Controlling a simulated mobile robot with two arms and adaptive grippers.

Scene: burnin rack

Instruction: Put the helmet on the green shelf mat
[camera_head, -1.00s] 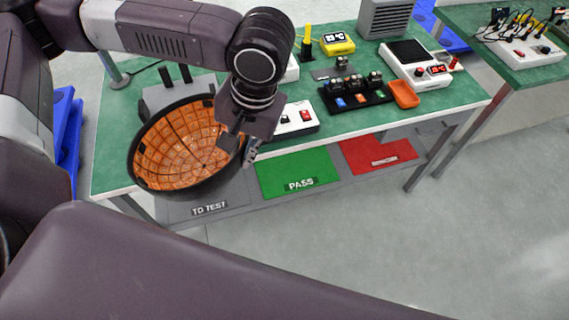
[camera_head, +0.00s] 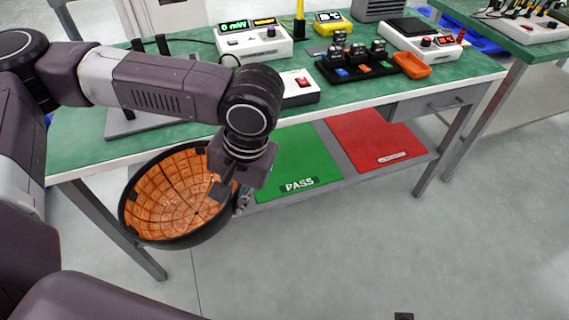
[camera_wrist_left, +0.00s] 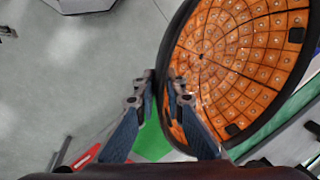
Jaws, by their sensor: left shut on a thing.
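The helmet (camera_head: 170,200) is a black-rimmed bowl with an orange tiled inside, tilted with its opening facing up and toward me. My left gripper (camera_head: 232,193) is shut on its right rim. The helmet is held in front of the bench's lower shelf, left of the green mat. In the left wrist view the helmet (camera_wrist_left: 240,62) fills the upper right, its rim between the fingers (camera_wrist_left: 163,95). The green PASS mat (camera_head: 302,165) lies on the lower shelf, partly behind my gripper. The helmet hides the TO TEST area. My right gripper is out of view.
A red mat (camera_head: 372,138) lies right of the green one. The green bench top (camera_head: 190,140) overhangs the shelf and carries a white meter box (camera_head: 255,42), a black tray (camera_head: 355,65) and an orange tray (camera_head: 412,66). A bench leg (camera_head: 452,145) stands at right. The floor in front is clear.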

